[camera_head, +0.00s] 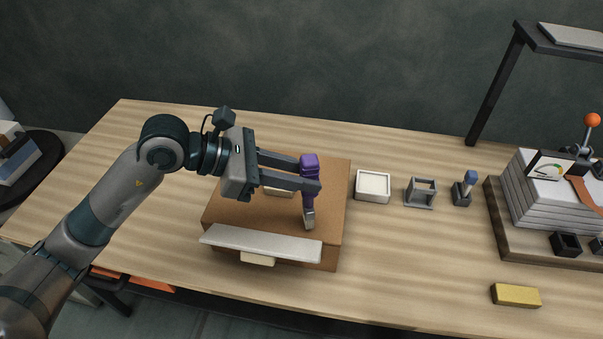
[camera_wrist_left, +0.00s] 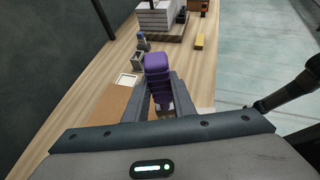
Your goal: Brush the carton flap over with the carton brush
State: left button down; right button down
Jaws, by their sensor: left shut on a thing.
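My left gripper (camera_head: 310,174) is shut on the carton brush (camera_head: 308,195), which has a purple handle and a grey tip pointing down. The brush hangs roughly upright over the brown carton (camera_head: 225,212), its tip near the inner edge of the pale flap (camera_head: 262,243); I cannot tell whether it touches. The flap lies along the carton's front edge and juts out past it at the left. My right gripper is not in view.
Right of the carton stand a white tray (camera_head: 373,186), a grey open frame (camera_head: 420,193) and a small holder with a blue-topped item (camera_head: 463,188). A yellow block (camera_head: 516,295) lies front right. A stack of grey sheets (camera_head: 545,205) sits on a wooden board. The front middle table is clear.

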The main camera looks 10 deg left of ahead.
pick_arm(q)
jog(key=shift+f+b, duration=0.85)
jog(key=shift+b, duration=0.1)
dwell(1.3)
jog(key=shift+a, duration=0.15)
